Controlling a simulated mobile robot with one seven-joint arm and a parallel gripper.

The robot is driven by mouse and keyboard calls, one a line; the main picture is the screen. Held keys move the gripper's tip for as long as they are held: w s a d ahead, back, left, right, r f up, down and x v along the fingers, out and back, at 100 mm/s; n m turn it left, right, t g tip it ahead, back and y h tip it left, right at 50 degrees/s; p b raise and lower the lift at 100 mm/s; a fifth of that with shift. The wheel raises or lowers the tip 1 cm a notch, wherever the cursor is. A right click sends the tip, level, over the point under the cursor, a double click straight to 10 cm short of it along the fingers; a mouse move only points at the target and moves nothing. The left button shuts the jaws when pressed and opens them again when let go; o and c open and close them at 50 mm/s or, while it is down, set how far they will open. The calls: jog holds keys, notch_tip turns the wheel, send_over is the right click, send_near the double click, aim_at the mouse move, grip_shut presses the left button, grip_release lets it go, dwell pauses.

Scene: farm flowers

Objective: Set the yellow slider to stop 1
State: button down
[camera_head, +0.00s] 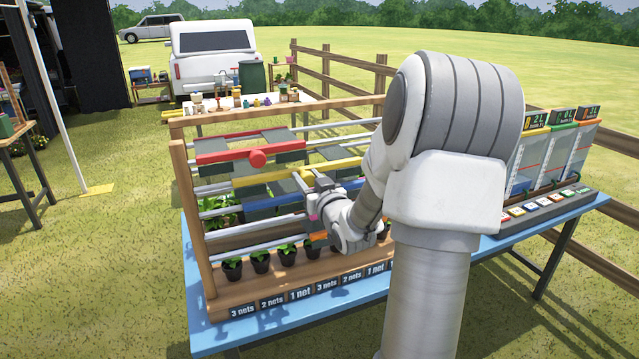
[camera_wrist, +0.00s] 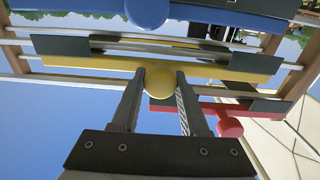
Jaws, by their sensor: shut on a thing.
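The yellow slider (camera_head: 262,178) is a long yellow bar with dark net panels, on pale rails in a wooden frame. It also shows in the wrist view (camera_wrist: 100,63), with its round yellow knob (camera_wrist: 159,82) between my two fingers. My gripper (camera_wrist: 160,90) is shut on this knob. I cannot make out any stop numbers on the rails.
The red slider (camera_head: 235,152) with its knob sits on the rails above, and the blue slider (camera_head: 222,209) below. Small potted plants (camera_head: 261,261) line the base behind net labels (camera_head: 300,295). Dispensers (camera_head: 527,165) and a button panel (camera_head: 545,208) stand at the right of the blue table (camera_head: 197,318).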

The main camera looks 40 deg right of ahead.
aim_at(273, 177)
jog(key=a+b, duration=0.1)
jog(key=a, duration=0.1)
jog(key=w+a+b, duration=0.1)
jog(key=a, duration=0.1)
jog(key=a+b, duration=0.1)
jog(key=a, duration=0.2)
jog(key=shift+w, duration=0.35)
jog(key=shift+a, duration=0.1)
jog(key=shift+c, duration=2.3)
grip_release()
jog(key=shift+a, duration=0.1)
jog(key=shift+s, duration=0.15)
